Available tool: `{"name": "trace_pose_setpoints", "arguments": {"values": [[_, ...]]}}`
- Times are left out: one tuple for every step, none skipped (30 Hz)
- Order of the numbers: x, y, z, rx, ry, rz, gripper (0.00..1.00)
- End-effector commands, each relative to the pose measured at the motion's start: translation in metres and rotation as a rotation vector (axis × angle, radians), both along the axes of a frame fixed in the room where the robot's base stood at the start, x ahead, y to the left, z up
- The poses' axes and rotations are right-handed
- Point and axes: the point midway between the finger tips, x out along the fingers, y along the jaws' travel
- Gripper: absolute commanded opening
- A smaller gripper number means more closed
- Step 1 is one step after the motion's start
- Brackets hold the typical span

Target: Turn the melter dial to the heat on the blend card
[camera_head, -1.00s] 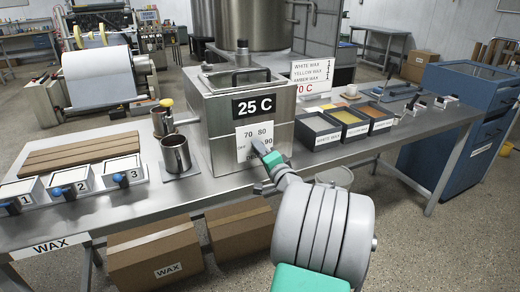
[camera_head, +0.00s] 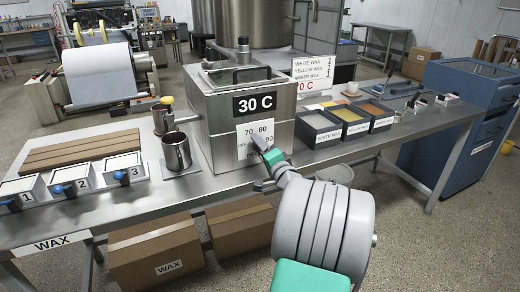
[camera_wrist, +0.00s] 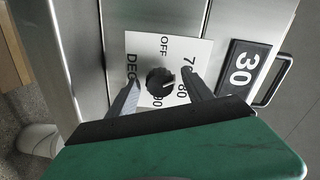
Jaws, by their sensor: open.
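The melter (camera_head: 228,105) is a steel box on the bench; its display (camera_head: 256,102) reads 30 C. Its white dial plate (camera_head: 246,150) carries OFF, 70, 80, 90 and partly hidden lettering. In the wrist view the black round dial (camera_wrist: 160,82) has a small white mark that seems to point towards 80, though I cannot be sure. My gripper (camera_wrist: 163,84) is open, one finger on each side of the dial; contact is unclear. In the head view my gripper (camera_head: 258,147) covers the dial. The blend card (camera_head: 313,72) lists white, yellow and amber wax, with 70 C in red.
Wax bins (camera_head: 318,130) stand right of the melter. A metal cup (camera_head: 176,150) and numbered trays (camera_head: 70,182) stand left. Boxes (camera_head: 155,253) lie under the bench. The aisle floor at the right is clear.

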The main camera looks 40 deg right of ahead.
Motion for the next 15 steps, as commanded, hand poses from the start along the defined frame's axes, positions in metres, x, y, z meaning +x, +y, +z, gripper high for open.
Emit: {"name": "trace_pose_setpoints", "arguments": {"values": [[0.0,0.0,0.0,0.0,0.0,0.0,0.59],[-0.001,0.0,0.0,0.0,0.001,-0.001,0.59],[-0.004,0.0,0.0,0.0,0.0,-0.002,0.59],[-0.007,0.001,-0.001,0.001,0.001,-0.003,0.59],[-0.012,0.002,-0.001,0.001,0.001,-0.003,0.59],[-0.019,0.004,0.0,0.0,0.0,-0.004,0.59],[-0.024,0.005,-0.001,0.0,0.001,-0.005,0.59],[-0.031,0.007,0.0,0.001,-0.001,-0.005,0.59],[-0.039,0.009,0.0,0.0,0.0,-0.005,0.59],[-0.046,0.011,0.0,0.0,0.0,-0.006,0.59],[-0.051,0.013,-0.001,0.001,0.0,-0.004,0.59],[-0.058,0.015,-0.001,0.0,0.0,-0.005,0.59],[-0.063,0.017,-0.001,0.001,0.0,-0.004,0.59],[-0.067,0.018,-0.001,0.001,0.0,-0.004,0.59],[-0.07,0.02,-0.001,0.0,0.0,-0.002,0.59]]}}
